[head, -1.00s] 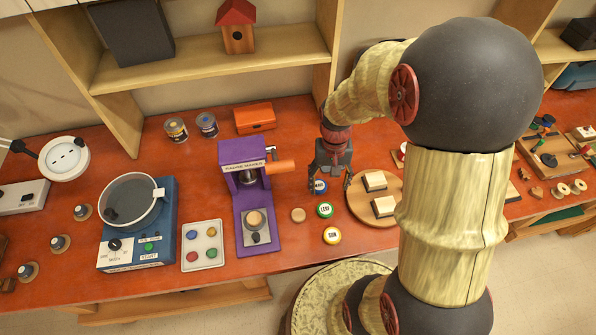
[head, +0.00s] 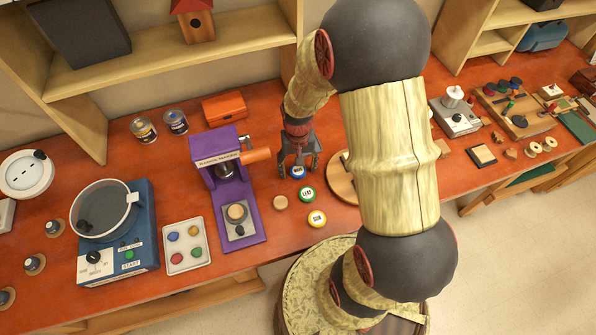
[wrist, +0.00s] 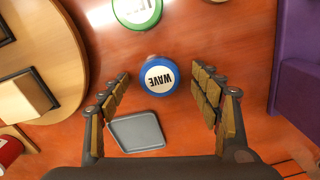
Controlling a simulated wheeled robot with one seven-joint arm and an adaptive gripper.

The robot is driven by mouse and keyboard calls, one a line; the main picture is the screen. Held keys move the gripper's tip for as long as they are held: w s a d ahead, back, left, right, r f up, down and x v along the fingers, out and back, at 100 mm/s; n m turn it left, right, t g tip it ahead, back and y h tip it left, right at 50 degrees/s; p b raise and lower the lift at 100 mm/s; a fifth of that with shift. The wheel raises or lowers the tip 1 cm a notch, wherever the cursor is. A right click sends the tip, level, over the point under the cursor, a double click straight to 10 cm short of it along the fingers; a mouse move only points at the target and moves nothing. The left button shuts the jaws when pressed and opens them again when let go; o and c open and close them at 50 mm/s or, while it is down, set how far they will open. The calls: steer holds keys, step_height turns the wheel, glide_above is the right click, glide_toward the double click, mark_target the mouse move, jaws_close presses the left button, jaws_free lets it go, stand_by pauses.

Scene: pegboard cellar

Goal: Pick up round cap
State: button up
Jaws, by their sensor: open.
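Several small round caps lie on the red-orange bench. The blue-rimmed one marked WAVE (head: 298,173) is closest to my gripper (head: 299,166). In the wrist view the blue cap (wrist: 159,76) sits centrally, just beyond the gap between the fingertips. My gripper (wrist: 164,84) is open and empty, with one finger on each side. The green cap (head: 307,194) and the yellow cap marked SUN (head: 317,218) lie farther toward the bench's front edge. A plain wooden disc (head: 280,202) lies left of the green one. Which cap is meant cannot be told.
A purple badge maker (head: 234,184) stands left of the caps. A round wooden board (head: 342,182) lies to their right, partly behind my arm. A grey square plate (wrist: 136,132) lies near the blue cap. A tray of coloured buttons (head: 186,247) sits farther left.

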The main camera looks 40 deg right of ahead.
steer(key=c, duration=0.4)
steer(key=c, duration=0.3)
steer(key=shift+c, duration=0.8)
